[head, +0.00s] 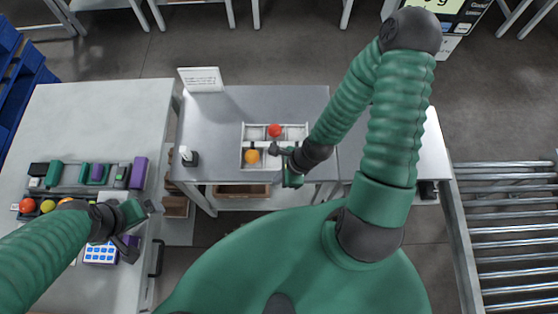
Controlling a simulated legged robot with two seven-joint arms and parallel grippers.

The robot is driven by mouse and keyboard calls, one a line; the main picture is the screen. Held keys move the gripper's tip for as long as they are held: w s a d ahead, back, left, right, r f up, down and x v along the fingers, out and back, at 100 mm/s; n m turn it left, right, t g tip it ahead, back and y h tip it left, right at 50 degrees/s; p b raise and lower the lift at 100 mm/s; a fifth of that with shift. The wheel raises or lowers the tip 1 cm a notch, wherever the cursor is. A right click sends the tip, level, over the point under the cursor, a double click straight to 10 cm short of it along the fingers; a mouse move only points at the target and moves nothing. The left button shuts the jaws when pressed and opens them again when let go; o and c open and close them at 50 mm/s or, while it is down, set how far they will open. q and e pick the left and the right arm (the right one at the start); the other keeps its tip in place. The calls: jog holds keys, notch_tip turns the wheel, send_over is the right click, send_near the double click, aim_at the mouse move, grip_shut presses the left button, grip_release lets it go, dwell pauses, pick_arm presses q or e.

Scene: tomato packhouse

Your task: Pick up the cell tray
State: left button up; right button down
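The pale cell tray (255,132) lies on the grey metal table in the middle of the head view. A red tomato (275,130) sits in a back cell and an orange tomato (252,156) in a front-left cell. My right gripper (283,163) is over the tray's front-right part, with its fingers apart. It hides that corner, and I cannot tell whether it touches the tray. My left gripper (141,228) is open and empty over the front right of the left table, away from the tray.
The grey table (220,115) also bears a white sign (201,80) and a small dispenser bottle (188,156). The left table (100,115) holds an organiser (75,190) with coloured items and several tomatoes. A roller conveyor (510,230) stands at the right.

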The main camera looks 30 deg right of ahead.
jog(key=c, duration=2.1)
grip_release()
jog(key=o, duration=1.7)
jog(key=shift+c, duration=0.2)
